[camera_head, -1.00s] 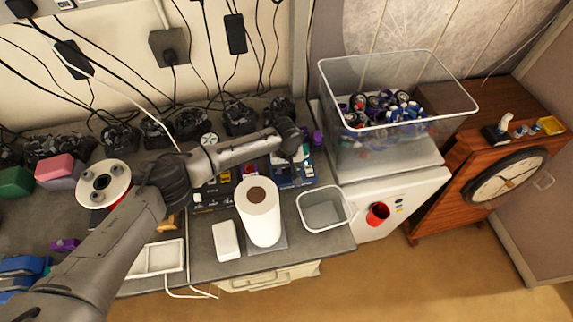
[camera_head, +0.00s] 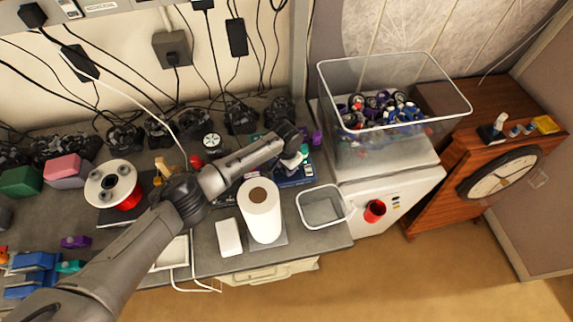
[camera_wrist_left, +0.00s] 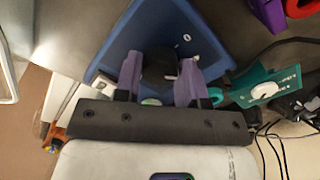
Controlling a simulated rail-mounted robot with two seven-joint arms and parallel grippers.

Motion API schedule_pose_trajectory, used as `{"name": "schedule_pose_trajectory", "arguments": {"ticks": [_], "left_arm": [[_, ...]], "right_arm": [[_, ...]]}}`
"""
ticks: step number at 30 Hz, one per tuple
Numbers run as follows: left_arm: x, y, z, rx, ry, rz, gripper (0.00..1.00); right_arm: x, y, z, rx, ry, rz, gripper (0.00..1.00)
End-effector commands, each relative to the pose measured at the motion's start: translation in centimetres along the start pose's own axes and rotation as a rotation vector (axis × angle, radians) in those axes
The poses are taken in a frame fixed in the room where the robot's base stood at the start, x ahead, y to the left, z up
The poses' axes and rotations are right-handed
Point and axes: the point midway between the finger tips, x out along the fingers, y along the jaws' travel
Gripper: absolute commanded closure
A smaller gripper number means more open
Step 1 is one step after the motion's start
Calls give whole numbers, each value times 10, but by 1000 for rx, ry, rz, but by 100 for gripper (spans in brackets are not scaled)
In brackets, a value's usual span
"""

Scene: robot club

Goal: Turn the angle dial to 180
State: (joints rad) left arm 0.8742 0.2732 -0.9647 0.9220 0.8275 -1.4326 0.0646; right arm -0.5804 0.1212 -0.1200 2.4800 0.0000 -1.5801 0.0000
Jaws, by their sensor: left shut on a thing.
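The dial is a dark knob (camera_wrist_left: 158,66) on a blue device (camera_wrist_left: 205,52) with small white marks, in the left wrist view. My left gripper (camera_wrist_left: 161,76) has its two purple-grey fingers on either side of the knob and is shut on it. The dial's reading cannot be made out. In the head view the blue device (camera_head: 296,177) lies on the bench behind the paper roll, partly under my left gripper (camera_head: 296,158), which hides the knob. My right gripper is not in view.
A teal board (camera_wrist_left: 283,82) with a white dial lies close beside the blue device. A paper roll (camera_head: 260,212), an empty clear bin (camera_head: 322,222) and a wire spool (camera_head: 113,186) stand on the bench. A large clear bin (camera_head: 400,72) of small parts is at right.

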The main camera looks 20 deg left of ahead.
Motion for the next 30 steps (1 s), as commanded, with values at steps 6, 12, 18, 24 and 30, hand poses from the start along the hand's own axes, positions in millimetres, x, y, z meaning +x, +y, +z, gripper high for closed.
{"name": "schedule_pose_trajectory", "arguments": {"ticks": [6,12,18,24,30], "left_arm": [[-1,0,0,205,0,1,86],[-1,0,0,394,0,1,86],[-1,0,0,585,1,0,86],[-1,0,-1,775,2,0,86],[-1,1,-1,966,2,0,86]], "right_arm": [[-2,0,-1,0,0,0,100],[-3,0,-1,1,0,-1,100],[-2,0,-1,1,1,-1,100],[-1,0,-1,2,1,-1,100],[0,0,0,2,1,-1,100]]}}
